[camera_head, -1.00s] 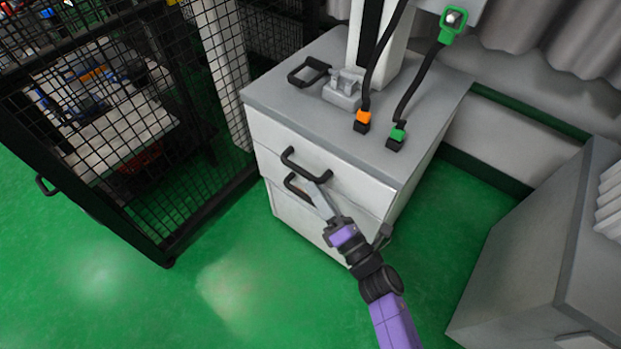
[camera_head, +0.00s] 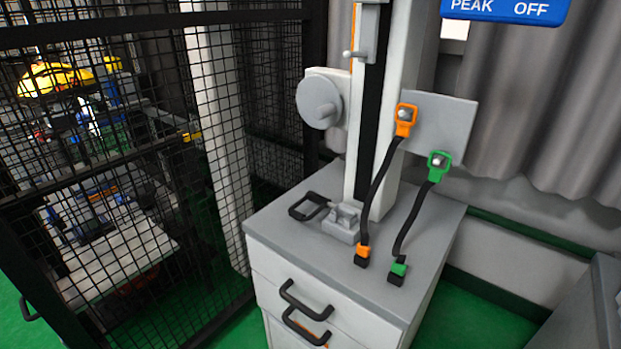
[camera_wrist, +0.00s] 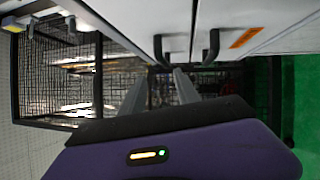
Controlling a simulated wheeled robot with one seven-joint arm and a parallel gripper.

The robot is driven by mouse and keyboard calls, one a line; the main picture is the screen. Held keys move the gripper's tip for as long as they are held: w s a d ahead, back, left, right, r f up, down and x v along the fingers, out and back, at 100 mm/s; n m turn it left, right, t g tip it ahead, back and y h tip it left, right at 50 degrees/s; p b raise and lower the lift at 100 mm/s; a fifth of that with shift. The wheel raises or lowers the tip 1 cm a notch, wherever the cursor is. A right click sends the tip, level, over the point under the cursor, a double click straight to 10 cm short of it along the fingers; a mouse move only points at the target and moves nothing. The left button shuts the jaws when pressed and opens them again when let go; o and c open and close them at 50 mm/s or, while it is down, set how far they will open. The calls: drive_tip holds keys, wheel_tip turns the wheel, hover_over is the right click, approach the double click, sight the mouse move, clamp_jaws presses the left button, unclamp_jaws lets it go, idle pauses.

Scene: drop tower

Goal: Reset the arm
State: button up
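My gripper (camera_wrist: 161,82) shows only in the wrist view. Its two grey fingers stand apart with a gap between them, and I see nothing held. The fingertips are close to the black drawer handles of the grey cabinet: one handle (camera_wrist: 159,50) is just beyond the fingertips, the other handle (camera_wrist: 212,46) is to the right. I cannot tell whether they touch. The head view shows the cabinet (camera_head: 275,266) with its upper handle (camera_head: 303,303) and lower handle (camera_head: 304,328), but none of my arm.
The drop tower column (camera_head: 356,120) stands on the cabinet. An orange-ended cable (camera_head: 379,190) and a green-ended cable (camera_head: 412,217) hang from a grey plate (camera_head: 452,122). A black mesh fence (camera_head: 95,190) stands left. A grey block (camera_head: 590,310) is at the lower right.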

drive_tip(key=s+d+r+m+g+h, duration=0.1)
drive_tip(key=s+d+r+m+h, duration=0.3)
drive_tip(key=s+m, duration=0.5)
drive_tip(key=s+d+r+m+g+h, duration=0.1)
drive_tip(key=s+d+r+m, duration=0.45)
drive_tip(key=s, duration=0.55)
drive_tip(key=s+d+r+m+g+h, duration=0.25)
drive_tip(key=s+d+m, duration=0.35)
drive_tip(key=s+m, duration=0.35)
wheel_tip(320, 180, up, 17)
drive_tip(key=p, duration=1.7)
drive_tip(key=shift+s+r+t+h, duration=0.15)
drive_tip(key=shift+s+t+h, duration=0.1)
drive_tip(key=shift+t+h, duration=0.15)
drive_tip(key=shift+a, duration=0.1)
